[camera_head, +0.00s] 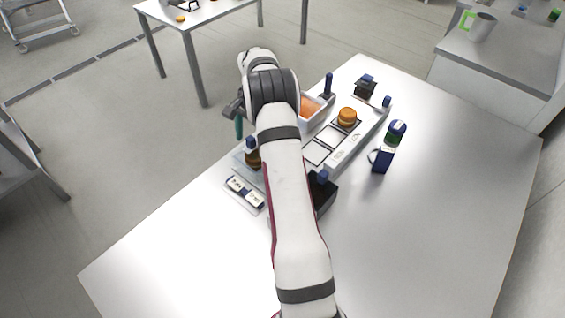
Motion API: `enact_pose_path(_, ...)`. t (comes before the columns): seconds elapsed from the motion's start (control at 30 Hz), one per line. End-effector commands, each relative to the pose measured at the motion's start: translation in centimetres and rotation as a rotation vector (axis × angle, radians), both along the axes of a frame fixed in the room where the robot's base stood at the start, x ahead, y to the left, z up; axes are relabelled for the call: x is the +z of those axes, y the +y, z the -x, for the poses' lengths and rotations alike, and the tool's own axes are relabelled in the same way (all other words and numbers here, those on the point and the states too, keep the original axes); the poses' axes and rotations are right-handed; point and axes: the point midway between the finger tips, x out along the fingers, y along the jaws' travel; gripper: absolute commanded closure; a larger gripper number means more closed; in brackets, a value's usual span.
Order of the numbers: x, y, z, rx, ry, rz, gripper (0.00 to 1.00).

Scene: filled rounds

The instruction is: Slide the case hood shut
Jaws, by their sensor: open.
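A clear, see-through case (238,160) stands at the left edge of the white table, left of my forearm. A brown round thing with a dark blue top (252,156) shows at it; I cannot tell whether it is inside. My arm hides the case's right side, and I cannot make out how far its hood is open. My gripper (237,118) is above and just left of the case, with a teal finger pointing down. It is open, seems empty and appears apart from the case.
A pale tray board (345,148) with square places holds a brown round (347,116). A black box (324,192) is partly hidden by my arm. A dark blue dispenser (383,159) stands right. The table's right and front are clear.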

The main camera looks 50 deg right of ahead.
Motion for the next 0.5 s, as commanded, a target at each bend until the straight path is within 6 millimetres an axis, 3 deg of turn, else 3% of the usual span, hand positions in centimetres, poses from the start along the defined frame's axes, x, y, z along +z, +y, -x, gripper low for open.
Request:
enact_pose_path(0.03,-1.1,-0.1,0.6,0.006,0.016,-0.001,0.00)
enact_pose_path(0.17,-0.7,-0.1,0.5,0.006,0.015,-0.001,0.00)
enact_pose_path(0.5,4.3,0.0,0.3,0.004,0.008,0.000,0.00)
